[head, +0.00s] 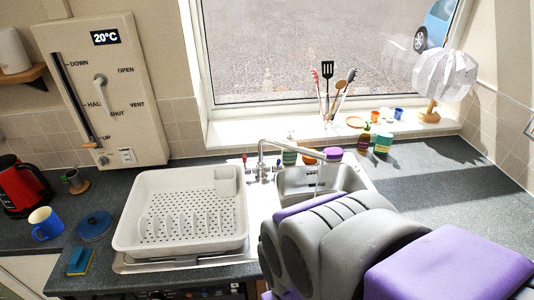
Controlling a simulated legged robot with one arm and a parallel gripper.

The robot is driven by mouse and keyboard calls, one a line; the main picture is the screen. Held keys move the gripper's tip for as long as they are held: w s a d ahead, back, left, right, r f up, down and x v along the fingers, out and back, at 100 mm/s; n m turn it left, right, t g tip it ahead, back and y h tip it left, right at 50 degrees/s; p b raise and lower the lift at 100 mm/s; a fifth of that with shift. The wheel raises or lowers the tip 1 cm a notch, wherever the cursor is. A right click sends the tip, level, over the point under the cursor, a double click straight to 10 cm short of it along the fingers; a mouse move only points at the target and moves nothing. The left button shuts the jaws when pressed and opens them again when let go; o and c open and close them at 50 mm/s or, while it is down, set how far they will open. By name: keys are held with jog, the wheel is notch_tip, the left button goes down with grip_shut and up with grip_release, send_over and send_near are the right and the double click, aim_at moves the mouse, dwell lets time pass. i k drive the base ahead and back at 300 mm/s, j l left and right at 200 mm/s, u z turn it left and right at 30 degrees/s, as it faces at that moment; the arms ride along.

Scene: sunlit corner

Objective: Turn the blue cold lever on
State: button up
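The chrome mixer tap (262,156) stands behind the sink, its spout reaching right over the steel basin (294,180). A small red lever (244,157) is on the tap's left side. The blue cold lever (279,163) is on its right side, very small here, and I cannot tell its exact angle. A faint pale line below the spout end may be water, but I cannot be sure. My grey and purple arm fills the lower right and covers the front of the basin. My gripper does not show.
A white dish rack (185,212) sits left of the tap. Bottles and a purple-topped pot (333,154) stand behind the basin. A utensil holder (328,112) and paper-shaded lamp (442,80) are on the windowsill. The right worktop (440,175) is mostly clear.

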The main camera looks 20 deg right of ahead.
aim_at(277, 168)
jog(key=i+j+z, duration=0.1)
jog(key=j, duration=0.3)
jog(key=i+j+z, duration=0.15)
jog(key=j, duration=0.25)
jog(key=i+j+z, duration=0.1)
jog(key=j, duration=0.3)
jog(key=i, duration=0.1)
